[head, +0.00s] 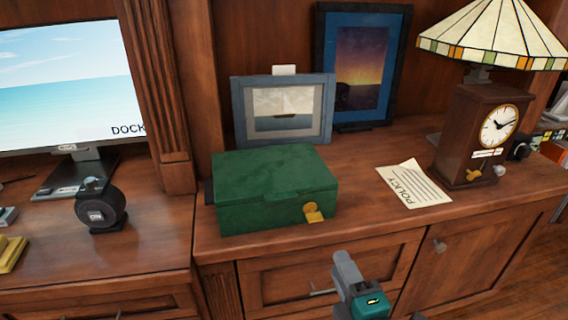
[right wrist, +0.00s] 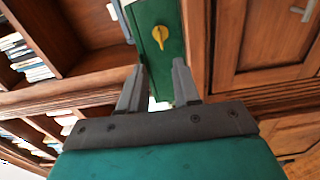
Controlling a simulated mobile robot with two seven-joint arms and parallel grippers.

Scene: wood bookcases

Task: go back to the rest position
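My right gripper (head: 347,270) is in front of the wooden cabinet, below the counter edge, at the lower middle of the head view. In the right wrist view its two fingers (right wrist: 158,85) stand apart with nothing between them. A green box (head: 275,190) with a yellow latch (head: 312,212) sits closed on the counter, beyond and to the left of the gripper. The box also shows past the fingertips in the right wrist view (right wrist: 150,15), apart from them as far as I can tell. My left gripper is in neither view.
Behind the box stand two framed pictures (head: 325,110). A policy paper (head: 413,184), a clock (head: 483,135) and a stained-glass lamp (head: 490,35) are on the right. A monitor (head: 65,85) and black tape dispenser (head: 101,208) are on the left. Drawers and doors (head: 470,245) lie below the counter.

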